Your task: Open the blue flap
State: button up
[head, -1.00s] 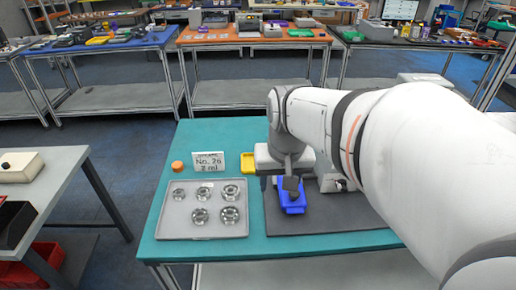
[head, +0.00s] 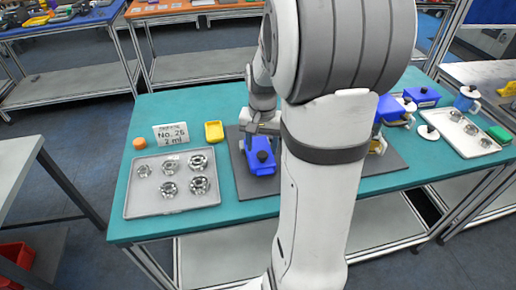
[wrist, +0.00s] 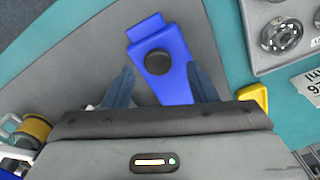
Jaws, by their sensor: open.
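A blue flap (head: 258,168) with a round dark knob on top lies on a dark grey mat (head: 236,170) on the teal table. In the wrist view the blue flap (wrist: 170,38) is ahead of my gripper, its black knob (wrist: 158,62) facing the camera. My gripper (wrist: 160,70) is open, one finger on each side of the flap near the knob. I cannot tell whether the fingers touch it. In the head view my gripper (head: 256,135) is at the far end of the flap, and my arm hides part of the mat.
A grey tray (head: 150,205) with several metal rings stands left of the mat. More blue boxes (head: 422,95) and a white tray (head: 463,131) are at the right.

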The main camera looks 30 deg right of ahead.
jog(key=shift+f, duration=1)
jog(key=shift+c, duration=0.2)
